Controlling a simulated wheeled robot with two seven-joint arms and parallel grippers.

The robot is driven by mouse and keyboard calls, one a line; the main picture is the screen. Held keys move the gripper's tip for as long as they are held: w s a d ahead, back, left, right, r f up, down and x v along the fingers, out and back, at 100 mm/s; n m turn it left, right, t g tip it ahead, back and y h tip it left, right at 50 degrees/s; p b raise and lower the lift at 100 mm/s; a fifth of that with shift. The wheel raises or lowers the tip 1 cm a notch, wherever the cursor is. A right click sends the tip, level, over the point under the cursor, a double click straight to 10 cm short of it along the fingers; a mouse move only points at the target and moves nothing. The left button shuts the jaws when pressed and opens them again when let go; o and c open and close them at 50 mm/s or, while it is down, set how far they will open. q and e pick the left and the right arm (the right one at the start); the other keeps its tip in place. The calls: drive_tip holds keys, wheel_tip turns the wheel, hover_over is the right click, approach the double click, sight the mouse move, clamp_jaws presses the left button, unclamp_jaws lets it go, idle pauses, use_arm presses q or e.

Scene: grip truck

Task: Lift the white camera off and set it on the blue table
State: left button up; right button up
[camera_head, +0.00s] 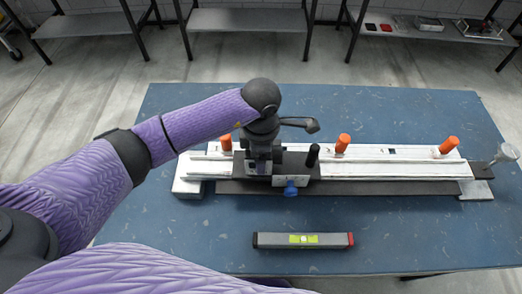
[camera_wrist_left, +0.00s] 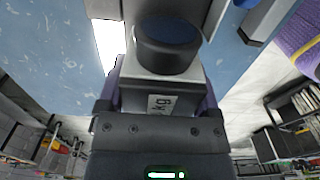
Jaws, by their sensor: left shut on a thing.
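The white camera (camera_wrist_left: 155,92), a pale box with a dark round lens and a printed label, sits between the fingers of my left gripper (camera_wrist_left: 157,104) in the left wrist view. In the head view my left gripper (camera_head: 263,162) points down over the dark carriage plate (camera_head: 300,163) on the white rail, and hides most of the camera. I cannot tell whether the camera still touches the plate. The blue table (camera_head: 400,235) lies under the rail, with bare surface in front. My right gripper is not in view; part of my right arm crosses the lower left.
The white rail (camera_head: 385,172) runs across the table, with several orange knobs (camera_head: 343,143) behind it. A blue knob (camera_head: 291,188) and a black post (camera_head: 313,155) are close to my left gripper. A spirit level (camera_head: 303,240) lies in front. Shelves stand behind.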

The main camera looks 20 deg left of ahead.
use_arm(q)
drive_tip(key=shift+r, duration=0.2)
idle(0.3)
drive_tip(key=shift+r+p, duration=0.9)
drive_tip(key=shift+r, duration=0.05)
drive_tip(key=shift+r+p, duration=2.05)
drive_tip(key=shift+r, duration=0.6)
drive_tip(key=shift+r+p, duration=5)
drive_tip(key=shift+r, duration=1.75)
